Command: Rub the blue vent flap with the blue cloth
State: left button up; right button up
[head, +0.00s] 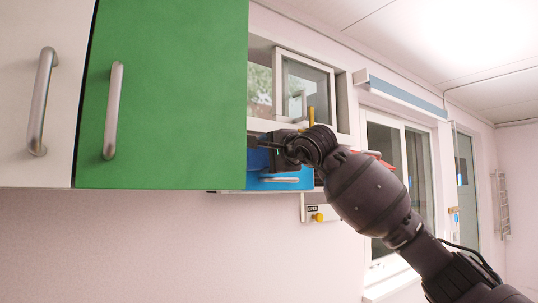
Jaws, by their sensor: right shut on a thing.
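A bright blue panel with a silver bar handle (280,183), which looks like the vent flap, shows low beside the green door, partly hidden by my right arm. My right gripper (262,141) is at the upper part of this panel, beside the green door's edge. It is shut on a darker blue thing (258,158) that looks like the cloth. The fingertips are partly hidden, and I cannot tell whether the cloth touches the panel. My left gripper is not in view.
A green cupboard door (170,95) and a white one (38,90) fill the left. A window (305,90) is behind the gripper. A grey-blue strip (405,95) runs above another window. The lower left wall is bare.

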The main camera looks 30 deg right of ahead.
jog(key=shift+w+a, duration=0.1)
jog(key=shift+w, duration=0.35)
jog(key=shift+d+p, duration=0.35)
jog(key=shift+d, duration=1.45)
jog(key=shift+w+d+p, duration=0.15)
jog(key=shift+d+p, duration=0.1)
jog(key=shift+d, duration=0.6)
jog(key=shift+w+d+p, duration=0.15)
jog(key=shift+d+p, duration=0.1)
jog(key=shift+d, duration=0.6)
jog(key=shift+w+d+p, duration=0.15)
jog(key=shift+d+p, duration=0.35)
jog(key=shift+d, duration=1.35)
jog(key=d+p, duration=0.1)
jog(key=d, duration=0.2)
jog(key=shift+w+p, duration=0.1)
jog(key=shift+p, duration=0.25)
jog(key=shift+f, duration=0.1)
